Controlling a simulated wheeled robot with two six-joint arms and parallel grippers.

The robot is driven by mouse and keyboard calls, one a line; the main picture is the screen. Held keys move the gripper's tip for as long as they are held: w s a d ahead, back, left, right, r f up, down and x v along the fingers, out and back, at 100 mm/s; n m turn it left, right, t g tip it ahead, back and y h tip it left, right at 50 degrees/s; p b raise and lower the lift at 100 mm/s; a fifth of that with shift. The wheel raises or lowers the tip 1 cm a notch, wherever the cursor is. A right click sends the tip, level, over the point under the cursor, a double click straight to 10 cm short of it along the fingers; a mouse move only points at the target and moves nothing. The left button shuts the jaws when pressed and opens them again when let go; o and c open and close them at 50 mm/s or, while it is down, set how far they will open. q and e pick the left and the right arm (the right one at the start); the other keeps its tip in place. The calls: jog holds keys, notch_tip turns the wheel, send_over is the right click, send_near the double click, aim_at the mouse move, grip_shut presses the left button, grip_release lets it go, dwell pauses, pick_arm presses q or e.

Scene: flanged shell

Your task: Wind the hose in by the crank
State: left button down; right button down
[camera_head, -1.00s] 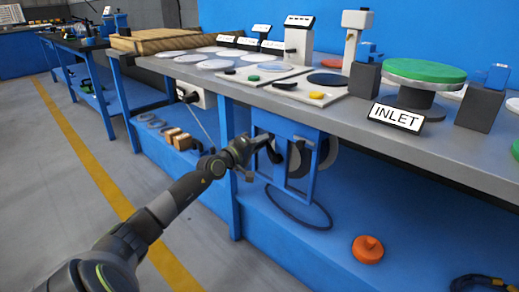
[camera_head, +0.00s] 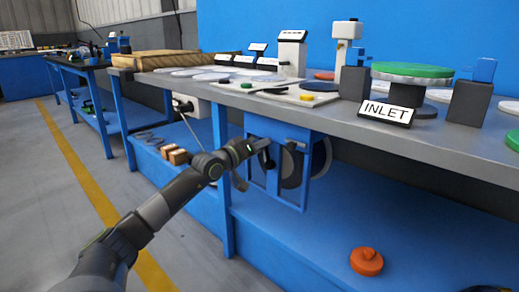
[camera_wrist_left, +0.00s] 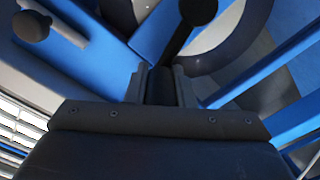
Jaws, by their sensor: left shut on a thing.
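The hose reel hangs under the bench in a blue frame (camera_head: 306,175), with a dark drum (camera_head: 291,168) and a pale rim at its right. My left gripper (camera_head: 262,150) is at the front left of the frame. In the left wrist view, my left gripper (camera_wrist_left: 160,85) is shut on the dark crank handle (camera_wrist_left: 160,88). The dark crank arm (camera_wrist_left: 180,42) runs up from the grip to a round black end (camera_wrist_left: 198,10). The pale reel rim (camera_wrist_left: 222,40) curves behind it. No loose hose shows on the lower shelf. My right gripper is out of view.
The grey bench top (camera_head: 440,150) overhangs the reel. A blue bench leg (camera_head: 222,180) stands left of it. An orange knobbed disc (camera_head: 366,261) lies on the blue lower shelf (camera_head: 310,245), and small brown blocks (camera_head: 175,154) sit at left. An INLET sign (camera_head: 387,110) stands above.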

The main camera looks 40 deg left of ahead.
pick_arm(q)
jog(key=shift+d+f, duration=0.1)
jog(key=shift+f, duration=0.15)
jog(key=c, duration=1.3)
grip_release()
jog(key=shift+o, duration=0.3)
jog(key=shift+r, duration=0.15)
